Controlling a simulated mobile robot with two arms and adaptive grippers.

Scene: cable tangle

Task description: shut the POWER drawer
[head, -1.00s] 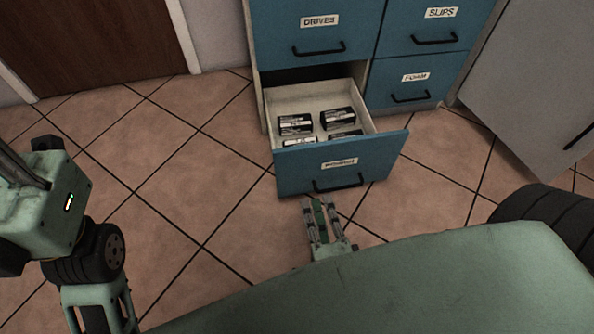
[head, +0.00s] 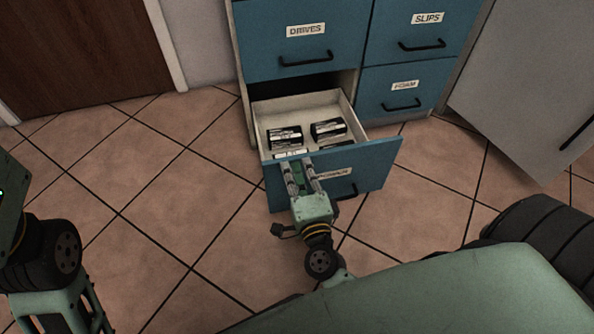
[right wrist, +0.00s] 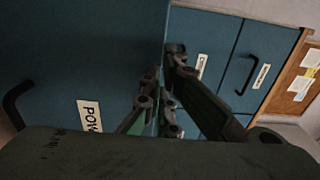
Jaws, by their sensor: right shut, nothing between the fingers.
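The POWER drawer (head: 290,184) is the open lower-left drawer of a blue cabinet, pulled well out. Several black-and-white boxes (head: 285,137) lie inside it. Its label, partly hidden in the head view, shows "POW" in the right wrist view (right wrist: 90,115). The black handle (head: 347,190) is partly covered by my right gripper (head: 299,165). That gripper is shut and empty, its fingers over the left part of the drawer front, fingertips near the top edge. The fingers also show in the right wrist view (right wrist: 164,78). I cannot tell whether they touch the front. My left gripper is out of view.
A grey cabinet (head: 530,90) stands at the right. Tiled floor (head: 160,190) is clear to the left.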

